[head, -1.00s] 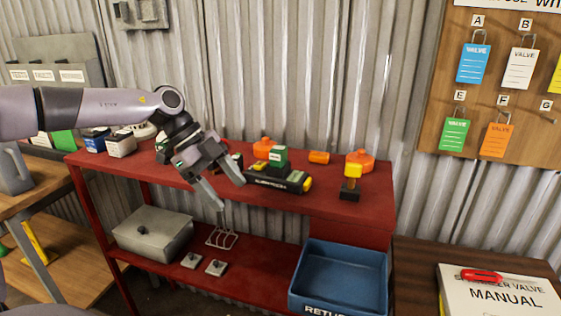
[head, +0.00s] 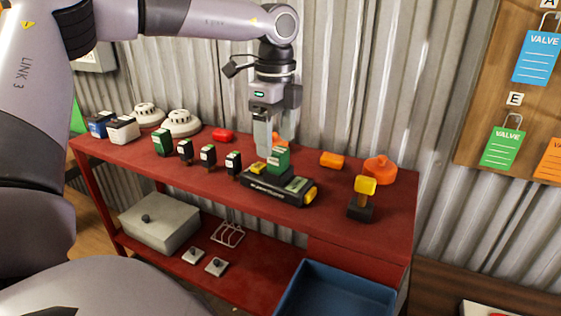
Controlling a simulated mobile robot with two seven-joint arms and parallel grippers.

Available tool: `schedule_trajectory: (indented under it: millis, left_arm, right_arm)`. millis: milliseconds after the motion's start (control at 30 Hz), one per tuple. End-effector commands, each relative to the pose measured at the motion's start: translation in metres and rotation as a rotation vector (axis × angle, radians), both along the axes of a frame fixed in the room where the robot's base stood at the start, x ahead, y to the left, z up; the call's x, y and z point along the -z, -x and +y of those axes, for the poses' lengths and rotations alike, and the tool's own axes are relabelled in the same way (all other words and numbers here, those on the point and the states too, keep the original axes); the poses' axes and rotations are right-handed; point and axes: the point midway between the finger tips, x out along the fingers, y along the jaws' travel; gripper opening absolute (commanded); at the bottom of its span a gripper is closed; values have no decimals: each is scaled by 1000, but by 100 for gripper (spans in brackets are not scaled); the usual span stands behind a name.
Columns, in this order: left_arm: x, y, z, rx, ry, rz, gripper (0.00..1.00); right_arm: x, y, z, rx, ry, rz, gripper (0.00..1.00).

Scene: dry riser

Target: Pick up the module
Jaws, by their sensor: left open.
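A green-topped module (head: 278,160) stands upright in a black base unit (head: 270,190) with a yellow end, on the red bench. Several similar small modules stand in a row to its left, a wider green one (head: 162,142) and slimmer black ones with green and white faces (head: 233,162). The task does not say which module is meant. My left gripper (head: 275,146) is open and points down, its fingertips just above or behind the green-topped module. I cannot tell whether they touch it. No right gripper is in view.
An orange cylinder (head: 332,160), an orange round part (head: 380,170) and a yellow-topped black part (head: 362,203) sit to the right. White round detectors (head: 181,123) and small boxes (head: 123,130) stand left. A blue bin (head: 335,290) is below. The corrugated wall is close behind the bench.

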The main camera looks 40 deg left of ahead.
Motion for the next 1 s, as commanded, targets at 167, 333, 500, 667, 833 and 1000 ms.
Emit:
schedule_trajectory:
  millis: [167, 333, 500, 667, 833, 1000]
  left_arm:
    - [22, -5, 0, 1, 3, 4, 72]
    - [41, -5, -1, 1, 1, 1, 72]
    - [43, -6, 0, 2, 0, -2, 72]
    - [43, -6, 0, 1, 0, -2, 50]
    - [42, -6, 0, 1, 1, -2, 16]
    - [42, -6, 0, 1, 0, -3, 11]
  right_arm:
    - [-6, 0, 0, -1, 1, 1, 74]
    - [-7, 0, 0, -1, 1, 0, 74]
    - [-7, -1, 0, -1, 1, -1, 74]
    - [-7, -2, 0, -1, 1, -3, 74]
    - [-8, -2, 0, -1, 1, -3, 74]
    - [-8, -2, 0, -1, 1, -3, 74]
